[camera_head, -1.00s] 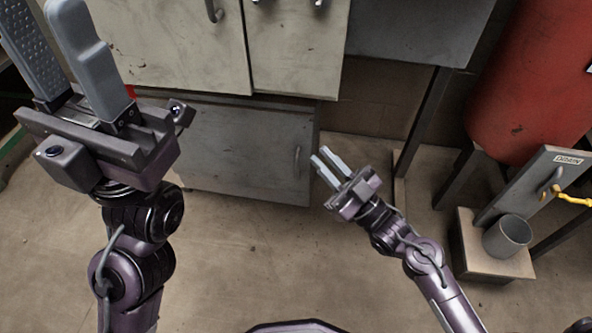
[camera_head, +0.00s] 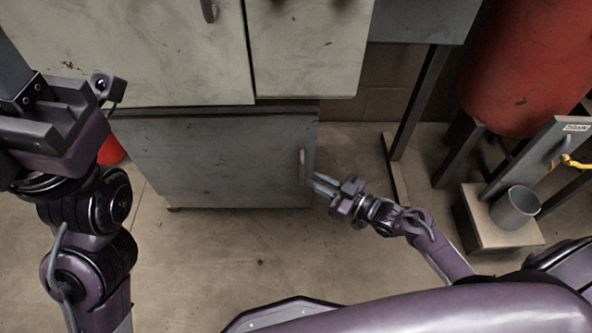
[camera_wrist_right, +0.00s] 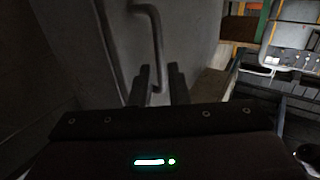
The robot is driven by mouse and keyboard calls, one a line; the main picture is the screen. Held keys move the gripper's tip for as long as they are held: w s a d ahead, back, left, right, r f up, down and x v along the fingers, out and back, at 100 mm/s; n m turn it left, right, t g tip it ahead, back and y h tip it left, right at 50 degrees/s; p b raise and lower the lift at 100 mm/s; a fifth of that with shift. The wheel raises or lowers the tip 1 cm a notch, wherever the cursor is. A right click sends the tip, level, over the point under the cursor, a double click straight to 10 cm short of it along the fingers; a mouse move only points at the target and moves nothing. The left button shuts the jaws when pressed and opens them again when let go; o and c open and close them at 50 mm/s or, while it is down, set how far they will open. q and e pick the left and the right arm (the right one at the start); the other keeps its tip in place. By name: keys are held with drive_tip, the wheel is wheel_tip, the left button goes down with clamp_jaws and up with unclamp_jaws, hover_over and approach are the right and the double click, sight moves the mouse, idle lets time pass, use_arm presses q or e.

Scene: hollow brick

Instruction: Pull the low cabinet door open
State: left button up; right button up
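The low cabinet door (camera_head: 225,160) is a grey metal panel under a pale upper cabinet; it looks shut. Its vertical bar handle (camera_head: 303,167) is at the door's right side. My right gripper (camera_head: 314,183) is at the lower part of this handle, coming from the right. In the right wrist view the handle (camera_wrist_right: 157,45) runs down toward the gap between the two parted fingers (camera_wrist_right: 160,85). I cannot tell if they touch it. My left gripper (camera_head: 12,75) is at the left edge, partly cut off, away from the door.
The pale upper cabinet (camera_head: 130,50) overhangs the low one. A red tank (camera_head: 520,75) on dark legs stands at the right. A grey cup (camera_head: 515,207) sits on a small stand (camera_head: 485,225) near a yellow-handled drain panel (camera_head: 540,150). The floor in front is clear.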

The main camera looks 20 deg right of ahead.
sight(302, 173)
drive_tip(key=b+x, duration=0.1)
drive_tip(key=x, duration=0.4)
drive_tip(key=shift+w+a+b, duration=0.15)
drive_tip(key=shift+b, duration=0.2)
clamp_jaws()
